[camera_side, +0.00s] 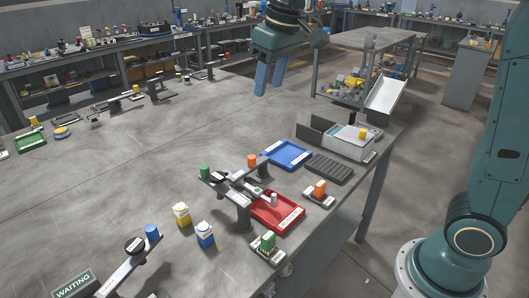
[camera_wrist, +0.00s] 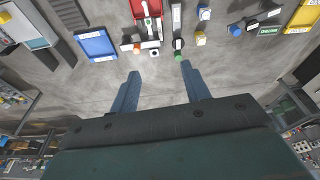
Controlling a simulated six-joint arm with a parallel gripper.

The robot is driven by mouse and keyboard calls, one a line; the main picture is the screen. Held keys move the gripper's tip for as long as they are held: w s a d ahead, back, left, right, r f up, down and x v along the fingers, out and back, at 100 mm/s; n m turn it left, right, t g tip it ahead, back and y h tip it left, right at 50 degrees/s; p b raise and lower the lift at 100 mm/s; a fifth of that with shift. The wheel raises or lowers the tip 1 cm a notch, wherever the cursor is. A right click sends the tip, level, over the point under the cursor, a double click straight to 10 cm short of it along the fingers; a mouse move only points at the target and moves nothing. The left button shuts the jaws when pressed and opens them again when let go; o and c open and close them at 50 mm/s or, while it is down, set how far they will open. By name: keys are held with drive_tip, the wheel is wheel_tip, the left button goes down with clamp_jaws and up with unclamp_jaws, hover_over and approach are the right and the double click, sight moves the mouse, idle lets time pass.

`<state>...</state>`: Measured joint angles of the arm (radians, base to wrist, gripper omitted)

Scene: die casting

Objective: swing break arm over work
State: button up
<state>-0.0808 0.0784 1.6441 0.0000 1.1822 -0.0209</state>
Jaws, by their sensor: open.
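On the grey workbench (camera_side: 130,165), a post-mounted arm with a green knob (camera_side: 205,172) and an arm with an orange knob (camera_side: 252,160) stand by a red tray (camera_side: 290,222). I cannot tell which is the break arm. In the wrist view, the green knob (camera_wrist: 178,56) and orange knob (camera_wrist: 137,47) lie just beyond my fingertips. Another arm with a blue knob (camera_side: 152,231) stands front left, by a "WAITING" sign (camera_side: 74,284). My gripper (camera_side: 267,90) is open and empty, raised above the bench's far side, apart from the arms; its blue fingers also show in the wrist view (camera_wrist: 160,71).
A blue tray (camera_side: 287,154), a dark ribbed mat (camera_side: 328,167) and a grey box (camera_side: 348,142) lie to the right. The bench's middle left is mostly clear.

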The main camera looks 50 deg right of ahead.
drive_tip(key=w+a+f+g, duration=0.1)
drive_tip(key=w+f, duration=0.2)
drive_tip(key=w, duration=0.3)
drive_tip(key=w+a+f, duration=0.2)
drive_tip(key=w, duration=0.3)
drive_tip(key=n+g, duration=0.1)
drive_tip(key=g, duration=0.1)
hover_over(205, 166)
wheel_tip(205, 166, down, 9)
drive_tip(key=shift+a+f, duration=0.1)
drive_tip(key=shift+f, duration=0.1)
wheel_tip(205, 166, down, 14)
drive_tip(key=shift+s+r, duration=0.1)
drive_tip(key=shift+r, duration=0.1)
clamp_jaws()
